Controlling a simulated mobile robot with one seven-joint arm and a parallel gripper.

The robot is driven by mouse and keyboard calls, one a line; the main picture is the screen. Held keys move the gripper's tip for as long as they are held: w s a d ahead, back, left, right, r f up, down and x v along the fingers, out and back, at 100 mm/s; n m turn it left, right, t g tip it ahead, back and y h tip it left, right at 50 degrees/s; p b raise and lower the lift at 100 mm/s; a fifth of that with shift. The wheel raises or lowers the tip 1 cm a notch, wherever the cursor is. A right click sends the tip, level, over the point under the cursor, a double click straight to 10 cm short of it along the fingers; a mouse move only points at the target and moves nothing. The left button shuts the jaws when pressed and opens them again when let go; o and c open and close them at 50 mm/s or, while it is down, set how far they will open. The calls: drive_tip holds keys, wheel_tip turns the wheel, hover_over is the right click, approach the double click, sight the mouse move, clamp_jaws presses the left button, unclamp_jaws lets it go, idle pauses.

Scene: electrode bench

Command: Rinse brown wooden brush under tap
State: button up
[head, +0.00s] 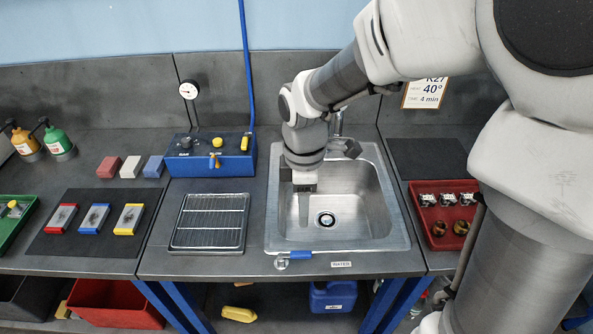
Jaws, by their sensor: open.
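My gripper (304,208) points down over the left part of the steel sink (374,190), with its fingers inside the basin's outline. Its fingers stand apart, and I see nothing held between them. The tap (337,124) rises at the back of the sink, partly hidden by my arm. A blue-handled valve (300,253) sits at the sink's front edge beside a label reading WATER. I cannot make out a brown wooden brush with certainty.
A wire rack (210,222) lies left of the sink, with a blue control box (212,155) behind it. A red tray (441,186) with several small parts is on the right. A dark mat (72,245) with three coloured-ended blocks lies at left.

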sight(302, 253)
wheel_tip(302, 253, down, 16)
drive_tip(key=shift+f+b, duration=0.15)
drive_tip(key=shift+b, duration=0.95)
drive_tip(key=shift+c, duration=0.3)
clamp_jaws()
idle(0.4)
